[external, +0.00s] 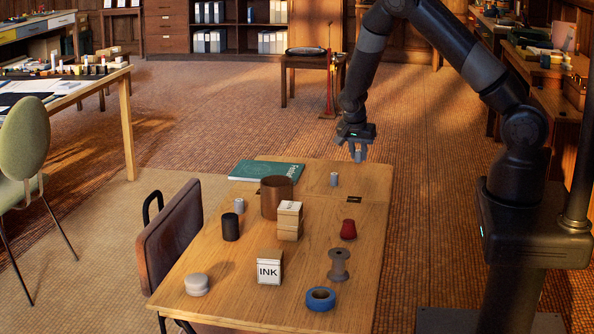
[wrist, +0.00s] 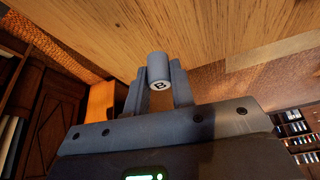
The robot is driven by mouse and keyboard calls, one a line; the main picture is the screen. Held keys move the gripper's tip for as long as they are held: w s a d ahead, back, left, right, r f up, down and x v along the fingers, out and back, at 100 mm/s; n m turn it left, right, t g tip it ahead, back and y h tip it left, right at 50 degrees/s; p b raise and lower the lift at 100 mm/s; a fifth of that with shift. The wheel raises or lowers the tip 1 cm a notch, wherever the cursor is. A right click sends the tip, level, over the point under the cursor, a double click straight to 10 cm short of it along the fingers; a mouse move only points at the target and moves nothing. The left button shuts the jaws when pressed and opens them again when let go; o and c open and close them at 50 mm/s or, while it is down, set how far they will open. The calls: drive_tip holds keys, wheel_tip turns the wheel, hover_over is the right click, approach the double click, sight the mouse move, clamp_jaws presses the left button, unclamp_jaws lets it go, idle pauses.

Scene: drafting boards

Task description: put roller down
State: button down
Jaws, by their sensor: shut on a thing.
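My gripper (external: 357,154) is shut on a grey roller (wrist: 158,70), a short cylinder with a letter B on the end facing the wrist camera. The roller sits between the two fingertips, and its far end is hidden. In the external view the gripper points down near the far right part of the wooden table (external: 345,205), apparently above the tabletop. A small grey cylinder (external: 334,179) stands on the table below and left of the gripper.
The table also holds a teal book (external: 266,170), a brown pot (external: 272,208), stacked boxes (external: 290,230), an INK box (external: 269,268), a red object (external: 348,230), a grey spool (external: 339,266) and blue tape (external: 320,299). Free wood lies at the table's far right corner.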

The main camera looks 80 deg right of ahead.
sight(357, 157)
drive_tip(key=shift+f, duration=1.85)
drive_tip(key=shift+f, duration=0.1)
drive_tip(key=c, duration=1.2)
unclamp_jaws()
drive_tip(key=shift+c, duration=0.2)
